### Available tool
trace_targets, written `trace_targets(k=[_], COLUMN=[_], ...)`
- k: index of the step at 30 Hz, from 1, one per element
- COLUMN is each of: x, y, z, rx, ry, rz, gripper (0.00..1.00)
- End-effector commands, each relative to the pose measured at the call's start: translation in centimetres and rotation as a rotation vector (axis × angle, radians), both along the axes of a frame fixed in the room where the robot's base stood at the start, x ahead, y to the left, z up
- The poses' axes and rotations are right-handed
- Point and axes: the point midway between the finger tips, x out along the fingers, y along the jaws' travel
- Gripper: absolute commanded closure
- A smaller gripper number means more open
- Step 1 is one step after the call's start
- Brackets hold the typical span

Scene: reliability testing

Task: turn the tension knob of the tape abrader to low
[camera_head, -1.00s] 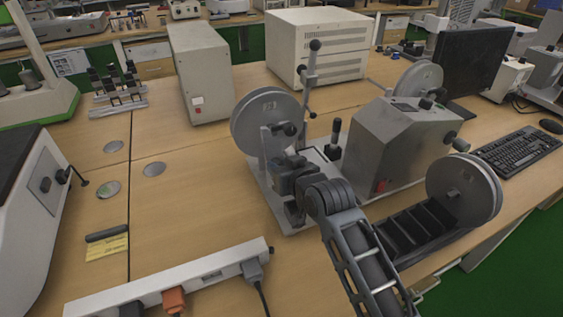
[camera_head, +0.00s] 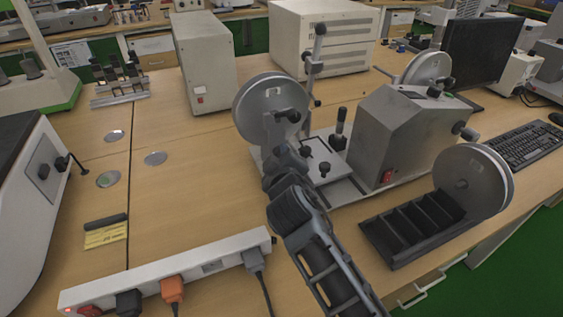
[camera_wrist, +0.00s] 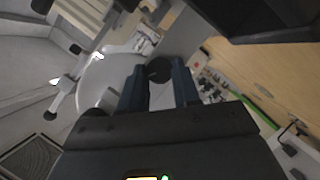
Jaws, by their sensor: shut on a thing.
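The tape abrader (camera_head: 405,130) stands on the bench, with a grey sloped housing, a light base plate and a large metal reel (camera_head: 262,108) at its left. My gripper (camera_head: 284,155) is at the front of this left reel. In the wrist view my gripper (camera_wrist: 160,84) has its two dark fingers on either side of a round black knob (camera_wrist: 159,70) and is shut on it. I cannot read any low or high marking.
A lever post (camera_head: 315,60) rises beside the left reel. A black slotted tray (camera_head: 385,237) and another reel (camera_head: 478,180) are at the front right. A power strip (camera_head: 190,268) with plugs lies at the front left. The bench left of the abrader is mostly clear.

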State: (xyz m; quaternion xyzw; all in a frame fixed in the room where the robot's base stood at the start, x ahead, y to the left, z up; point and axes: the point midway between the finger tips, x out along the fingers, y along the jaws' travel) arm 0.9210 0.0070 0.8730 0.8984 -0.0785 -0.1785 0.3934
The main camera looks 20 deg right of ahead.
Motion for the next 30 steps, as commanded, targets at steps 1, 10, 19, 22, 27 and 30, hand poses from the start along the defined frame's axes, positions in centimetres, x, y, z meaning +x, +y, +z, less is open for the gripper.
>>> trace_targets(k=[1,10,19,22,27,30], x=[-0.01,-0.03,-0.03,-0.04,-0.04,-0.04], y=[0.07,0.18,0.21,0.20,0.21,0.22], z=[-0.49,-0.61,-0.58,-0.55,-0.51,-0.50], rx=[-0.044,-0.272,-0.400,-0.419,-0.432,-0.433], ry=[0.001,0.001,0.002,0.003,0.003,0.004], rz=[0.001,0.001,0.000,0.001,0.000,0.000], gripper=[0.99,0.99,0.99,0.99,0.99,0.99])
